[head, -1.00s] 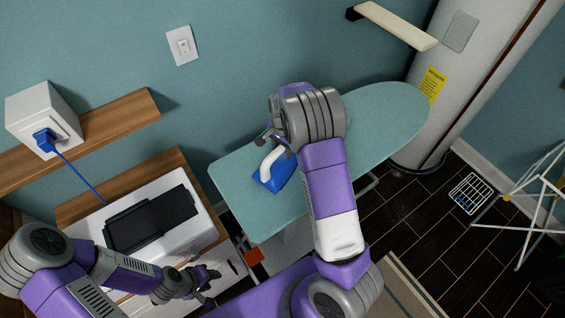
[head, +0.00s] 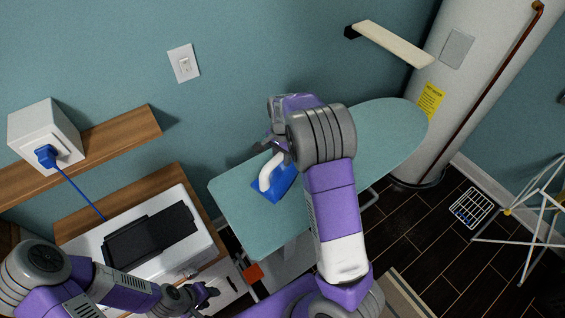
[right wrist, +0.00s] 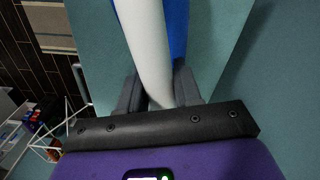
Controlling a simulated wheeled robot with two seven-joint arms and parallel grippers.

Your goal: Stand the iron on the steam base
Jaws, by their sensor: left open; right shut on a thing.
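The blue iron (head: 274,188) with a white handle is on or just above the pale teal ironing board (head: 240,218), near its left end; I cannot tell if it touches. My right gripper (head: 274,150) is shut on its handle. In the right wrist view the two dark fingers (right wrist: 160,92) flank the white handle (right wrist: 146,45), and the blue body (right wrist: 176,28) shows beyond. A white unit with a dark top plate (head: 148,235), apparently the steam base, is at the left. My left gripper (head: 208,294) is open and empty near its right front side.
A wooden shelf (head: 125,138) carries a white box (head: 45,128) with a blue plug and cable running down to the unit. A narrow gap lies between unit and board. A white boiler (head: 440,110) and a drying rack (head: 535,215) stand at the right.

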